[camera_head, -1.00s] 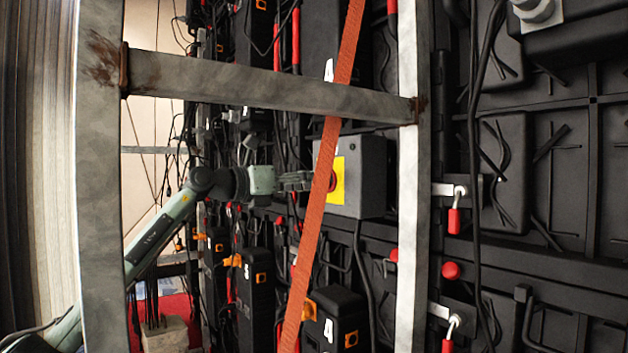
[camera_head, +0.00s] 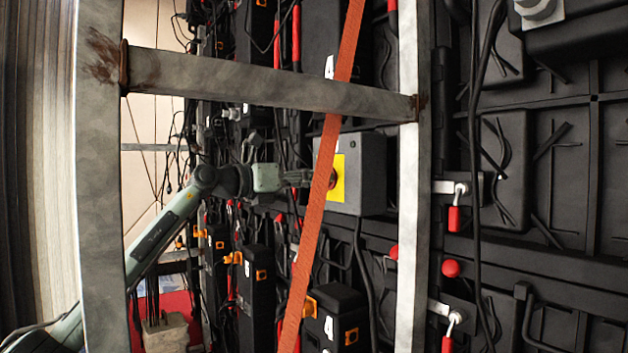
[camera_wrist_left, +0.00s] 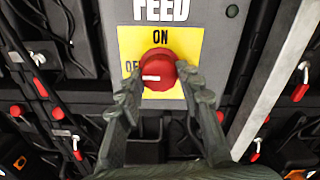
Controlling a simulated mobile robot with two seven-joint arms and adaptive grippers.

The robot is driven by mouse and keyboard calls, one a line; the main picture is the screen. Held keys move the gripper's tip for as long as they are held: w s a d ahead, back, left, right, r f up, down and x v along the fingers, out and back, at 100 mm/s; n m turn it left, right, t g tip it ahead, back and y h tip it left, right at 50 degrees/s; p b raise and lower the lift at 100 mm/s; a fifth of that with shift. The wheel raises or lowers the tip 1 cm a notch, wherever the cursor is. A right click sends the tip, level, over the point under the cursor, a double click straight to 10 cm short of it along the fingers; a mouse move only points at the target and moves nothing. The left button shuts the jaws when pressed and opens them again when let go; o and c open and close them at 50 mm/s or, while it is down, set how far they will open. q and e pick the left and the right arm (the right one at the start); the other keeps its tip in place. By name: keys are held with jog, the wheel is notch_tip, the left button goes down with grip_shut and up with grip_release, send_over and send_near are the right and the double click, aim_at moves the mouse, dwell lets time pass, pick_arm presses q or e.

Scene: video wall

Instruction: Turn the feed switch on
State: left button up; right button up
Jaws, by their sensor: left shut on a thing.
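The feed switch is a red round knob (camera_wrist_left: 158,68) on a yellow plate (camera_wrist_left: 176,40) marked ON at the top and OFF at the left, partly covered. The white mark on the knob lies nearly level and points left, toward OFF. The plate is on a grey box (camera_head: 368,175), with FEED lettered above it in the left wrist view. My left gripper (camera_wrist_left: 158,84) is shut on the knob, one finger on each side. In the head view the gripper (camera_head: 312,178) reaches the box from the left, its tips partly behind an orange strap. My right gripper is not in view.
The orange strap (camera_head: 318,190) runs slantwise in front of the box. A grey crossbar (camera_head: 265,88) passes above my left arm, between two uprights (camera_head: 100,190) (camera_head: 410,220). Black cables and numbered black units crowd the space below the box.

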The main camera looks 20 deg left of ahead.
pick_arm(q)
jog(key=m+b, duration=0.1)
jog(key=m, duration=1.6)
jog(key=shift+r+m, duration=0.1)
jog(key=shift+m, duration=0.2)
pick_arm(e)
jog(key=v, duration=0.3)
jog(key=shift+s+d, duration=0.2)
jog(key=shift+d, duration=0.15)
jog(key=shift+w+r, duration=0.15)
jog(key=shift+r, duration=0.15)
